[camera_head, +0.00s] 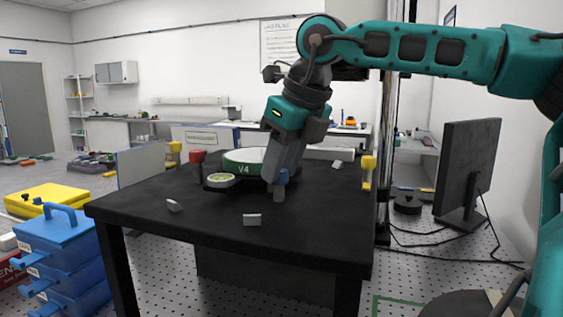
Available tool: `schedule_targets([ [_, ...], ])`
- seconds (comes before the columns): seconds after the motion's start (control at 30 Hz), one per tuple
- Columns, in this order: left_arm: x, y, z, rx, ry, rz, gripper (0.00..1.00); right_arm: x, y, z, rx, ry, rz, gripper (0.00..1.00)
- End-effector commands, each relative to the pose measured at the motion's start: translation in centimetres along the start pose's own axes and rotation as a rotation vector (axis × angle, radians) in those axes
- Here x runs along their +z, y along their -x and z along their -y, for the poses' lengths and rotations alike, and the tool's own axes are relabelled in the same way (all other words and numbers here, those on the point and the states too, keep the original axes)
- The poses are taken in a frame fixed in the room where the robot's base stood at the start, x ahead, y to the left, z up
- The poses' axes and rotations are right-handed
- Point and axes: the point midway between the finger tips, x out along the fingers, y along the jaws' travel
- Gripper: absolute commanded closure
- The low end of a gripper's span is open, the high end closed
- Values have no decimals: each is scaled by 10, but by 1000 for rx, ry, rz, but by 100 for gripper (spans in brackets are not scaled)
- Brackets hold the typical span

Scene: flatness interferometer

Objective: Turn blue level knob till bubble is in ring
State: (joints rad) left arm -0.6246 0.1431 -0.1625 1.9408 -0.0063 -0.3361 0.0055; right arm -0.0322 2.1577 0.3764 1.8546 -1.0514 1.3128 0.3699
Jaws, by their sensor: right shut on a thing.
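The blue level knob (283,177) stands on a grey post at the front right of the instrument on the black table. My right gripper (276,180) comes down from above and is shut on the blue knob, hiding part of it. The round bubble level (220,180) with a pale yellow-green face sits left of the gripper; its bubble and ring are too small to tell apart. A red knob (197,157) stands behind and left of the level. The green-rimmed round part marked V4 (243,168) is behind the level. My left gripper is not in view.
The black table (160,205) carries small grey blocks (252,219) near its front and left. Blue stacked boxes (60,250) and a yellow case (45,198) are at left; a monitor (468,165) is at right.

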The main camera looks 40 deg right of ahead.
Motion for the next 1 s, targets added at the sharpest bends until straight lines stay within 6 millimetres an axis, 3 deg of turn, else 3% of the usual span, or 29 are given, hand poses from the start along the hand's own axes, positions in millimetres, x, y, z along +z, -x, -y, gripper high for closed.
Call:
schedule_targets([
  [0.27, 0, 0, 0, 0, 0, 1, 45, 0, 0, 0, -1, -1, -1, 44],
  [0.57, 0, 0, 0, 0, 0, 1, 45, 0, 4, 0, -2, -1, 1, 44],
  [0.77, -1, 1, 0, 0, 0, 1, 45, 1, 34, 0, -3, -3, 5, 44],
  [1.0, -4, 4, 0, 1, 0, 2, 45, 1, 89, 0, -4, -1, 4, 44],
])
